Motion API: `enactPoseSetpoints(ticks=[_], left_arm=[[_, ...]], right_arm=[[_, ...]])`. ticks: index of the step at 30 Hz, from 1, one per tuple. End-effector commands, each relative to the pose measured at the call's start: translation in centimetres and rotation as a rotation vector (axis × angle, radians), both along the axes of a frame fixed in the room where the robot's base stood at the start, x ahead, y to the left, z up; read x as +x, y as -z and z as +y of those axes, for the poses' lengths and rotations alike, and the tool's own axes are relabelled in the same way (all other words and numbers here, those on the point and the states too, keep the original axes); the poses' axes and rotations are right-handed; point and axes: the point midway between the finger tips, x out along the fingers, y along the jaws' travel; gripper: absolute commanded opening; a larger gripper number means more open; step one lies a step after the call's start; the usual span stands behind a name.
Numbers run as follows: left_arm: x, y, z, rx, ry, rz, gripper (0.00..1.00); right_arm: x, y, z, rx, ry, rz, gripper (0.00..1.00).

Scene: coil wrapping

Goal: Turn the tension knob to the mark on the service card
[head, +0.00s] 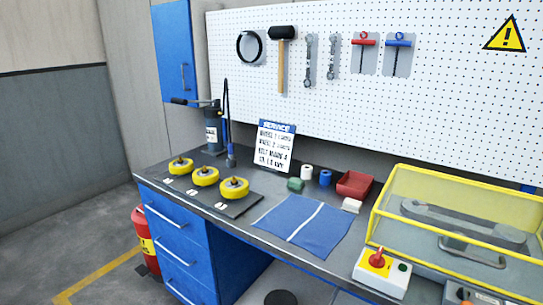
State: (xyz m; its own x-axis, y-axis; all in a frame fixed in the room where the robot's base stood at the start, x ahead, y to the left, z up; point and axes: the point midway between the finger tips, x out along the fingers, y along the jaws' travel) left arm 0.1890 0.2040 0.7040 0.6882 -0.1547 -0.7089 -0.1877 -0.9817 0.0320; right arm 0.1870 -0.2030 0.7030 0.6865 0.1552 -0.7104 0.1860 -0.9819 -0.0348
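The service card (274,147) leans upright at the back of the workbench, with a blue "SERVICE" header. Its small lines are blurred; one seems to read "BELT MARK 4". No knob is clearly labelled as the tension knob. A grey box with a small dark and reddish part (465,297) is cut off at the bottom right edge; its setting cannot be read. Neither of my grippers is in view.
A yellow-framed clear guard (396,178) covers a belt at the right. Yellow wheels (205,176) sit on a dark plate at the left. A blue mat (290,222) lies mid-bench, near a red bin (354,184).

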Motion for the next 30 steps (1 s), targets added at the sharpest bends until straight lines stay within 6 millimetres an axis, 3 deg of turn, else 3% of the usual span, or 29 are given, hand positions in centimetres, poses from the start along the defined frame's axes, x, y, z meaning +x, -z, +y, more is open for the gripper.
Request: enactPoseSetpoints(ticks=[11,20,30], left_arm=[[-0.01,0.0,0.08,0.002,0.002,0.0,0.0],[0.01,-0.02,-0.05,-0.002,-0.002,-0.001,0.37],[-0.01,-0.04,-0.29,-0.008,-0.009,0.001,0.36]], right_arm=[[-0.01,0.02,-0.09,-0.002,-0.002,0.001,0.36],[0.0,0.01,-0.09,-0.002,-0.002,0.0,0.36],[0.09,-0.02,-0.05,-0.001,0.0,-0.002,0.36]])
